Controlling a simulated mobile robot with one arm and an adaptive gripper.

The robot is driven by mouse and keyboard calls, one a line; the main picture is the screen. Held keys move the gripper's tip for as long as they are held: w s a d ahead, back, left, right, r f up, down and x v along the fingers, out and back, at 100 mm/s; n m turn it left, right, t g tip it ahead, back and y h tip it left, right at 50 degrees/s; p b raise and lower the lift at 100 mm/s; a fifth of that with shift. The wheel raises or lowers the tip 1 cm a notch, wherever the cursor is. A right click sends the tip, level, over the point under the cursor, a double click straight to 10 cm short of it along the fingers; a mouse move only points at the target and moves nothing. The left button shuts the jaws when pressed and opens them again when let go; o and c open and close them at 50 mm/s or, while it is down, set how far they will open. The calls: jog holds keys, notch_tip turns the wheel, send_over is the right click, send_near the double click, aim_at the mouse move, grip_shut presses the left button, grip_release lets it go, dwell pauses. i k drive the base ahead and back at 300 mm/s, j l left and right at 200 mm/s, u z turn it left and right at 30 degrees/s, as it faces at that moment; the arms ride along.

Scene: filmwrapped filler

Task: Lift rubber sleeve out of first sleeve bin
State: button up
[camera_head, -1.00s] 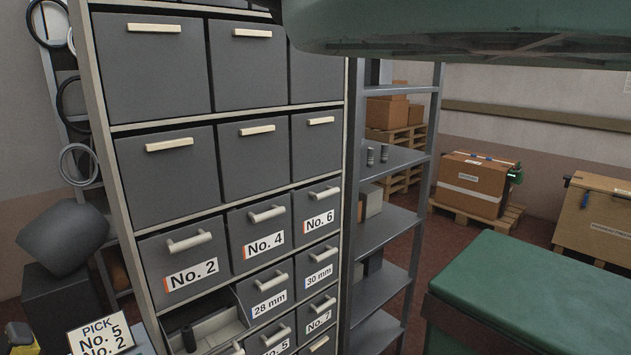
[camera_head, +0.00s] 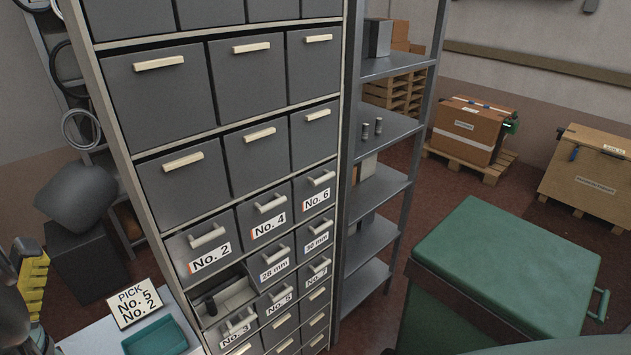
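A grey drawer cabinet fills the middle of the view. In its left column, below the drawer marked No. 2 (camera_head: 210,250) and left of the one marked 28 mm (camera_head: 274,267), an open bin (camera_head: 238,297) shows its pale inside. A small dark cylinder (camera_head: 211,305), which looks like a rubber sleeve, stands at the left of this bin. I cannot read a label on the open bin.
A sign reading PICK No. 5, No. 2 (camera_head: 134,303) and a teal tray (camera_head: 160,337) are on a pale surface at lower left. A yellow object (camera_head: 33,283) is at the left edge. Right are metal shelves (camera_head: 380,190) and a green-lidded box (camera_head: 510,265).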

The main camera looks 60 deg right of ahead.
aim_at(209, 302)
jog(key=i+j+z, duration=0.15)
jog(key=z, duration=0.3)
jog(key=i+j+z, duration=0.2)
jog(key=z, duration=0.3)
jog(key=i+j+z, duration=0.1)
jog(key=j+z, duration=0.35)
jog(key=i+j+z, duration=0.1)
jog(key=j+z, duration=0.15)
jog(key=z, duration=0.2)
jog(key=j+z, duration=0.35)
jog(key=z, duration=0.15)
jog(key=j+z, duration=0.3)
jog(key=z, duration=0.15)
jog(key=k+j+z, duration=0.15)
jog(key=j+z, duration=0.15)
jog(key=z, duration=0.2)
